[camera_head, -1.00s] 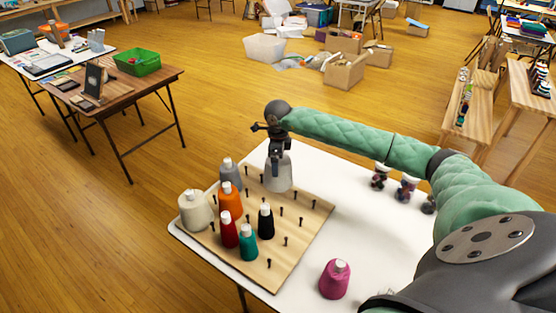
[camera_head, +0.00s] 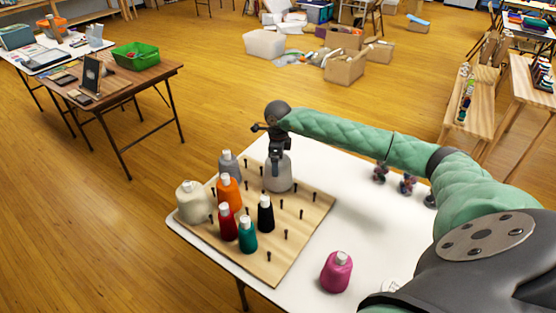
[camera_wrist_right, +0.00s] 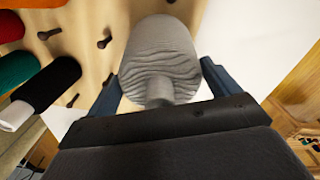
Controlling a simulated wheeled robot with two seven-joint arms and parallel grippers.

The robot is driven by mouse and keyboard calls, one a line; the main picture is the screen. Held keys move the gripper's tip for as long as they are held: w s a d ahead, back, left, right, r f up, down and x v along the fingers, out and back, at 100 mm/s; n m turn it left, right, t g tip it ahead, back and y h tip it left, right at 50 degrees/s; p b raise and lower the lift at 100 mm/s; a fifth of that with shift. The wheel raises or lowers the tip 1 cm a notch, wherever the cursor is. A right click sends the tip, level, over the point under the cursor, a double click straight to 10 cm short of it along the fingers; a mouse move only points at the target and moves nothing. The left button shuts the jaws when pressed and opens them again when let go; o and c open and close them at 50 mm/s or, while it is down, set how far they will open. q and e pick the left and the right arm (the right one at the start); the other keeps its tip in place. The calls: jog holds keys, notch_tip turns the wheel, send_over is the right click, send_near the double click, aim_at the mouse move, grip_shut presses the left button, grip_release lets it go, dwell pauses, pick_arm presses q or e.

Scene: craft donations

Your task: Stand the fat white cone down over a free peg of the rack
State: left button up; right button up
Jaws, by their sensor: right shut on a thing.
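The fat white cone (camera_head: 279,173) is at the far right part of the wooden peg rack (camera_head: 272,270), upright, narrow end up. My right gripper (camera_head: 276,158) is shut on its upper end. In the right wrist view the cone (camera_wrist_right: 160,55) sits between the two fingers of my right gripper (camera_wrist_right: 162,85). Its base hides whatever is under it, so I cannot tell whether a peg is inside it or whether it touches the board. Bare pegs (camera_head: 286,234) stand on the rack's right and near parts. My left gripper is not in view.
A magenta cone (camera_head: 336,273) stands on the white table (camera_head: 345,210) right of the rack. Several small dark-banded things stand behind my arm.

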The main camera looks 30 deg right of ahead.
jog(key=shift+f+b, duration=0.25)
jog(key=shift+b, duration=0.05)
dwell(0.6)
jog(key=o, duration=1.4)
jog(key=shift+w+r, duration=0.1)
jog(key=shift+r, duration=0.35)
notch_tip(320, 180, up, 5)
jog(key=shift+r+b, duration=0.1)
jog(key=shift+b, duration=1)
jog(key=shift+r, duration=0.95)
